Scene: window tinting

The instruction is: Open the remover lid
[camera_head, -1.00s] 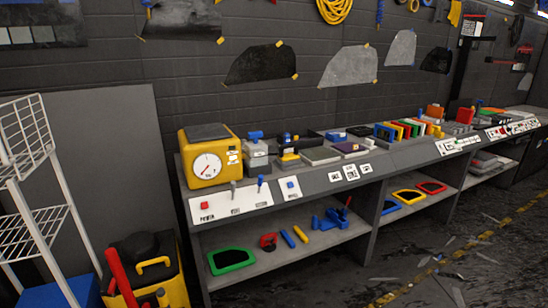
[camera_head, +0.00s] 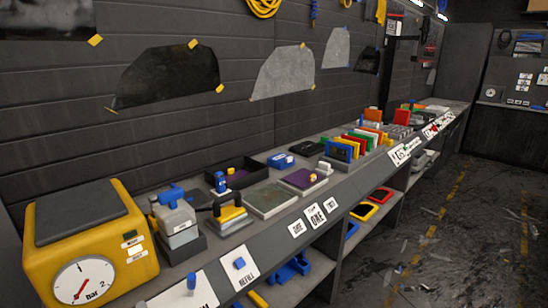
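No object in view is readable as the remover, so I cannot tell which lid is meant. A grey container with a blue top (camera_head: 175,212) stands on the workbench, right of a yellow gauge box (camera_head: 128,238). Its blue top sits on it. Right of it is a yellow, grey and black device (camera_head: 232,215), with a small blue-topped item (camera_head: 220,182) just behind. A black open tray (camera_head: 245,171) lies behind these. Neither of my grippers shows in this view.
The workbench (camera_head: 262,240) runs away to the right, with flat pads (camera_head: 270,199), a purple pad (camera_head: 302,181) and a rack of coloured panels (camera_head: 345,148) on it. Lower shelves hold coloured frames (camera_head: 364,211). The dark floor (camera_head: 440,240) at right has scattered scraps. Tint sheets (camera_head: 168,75) hang on the wall.

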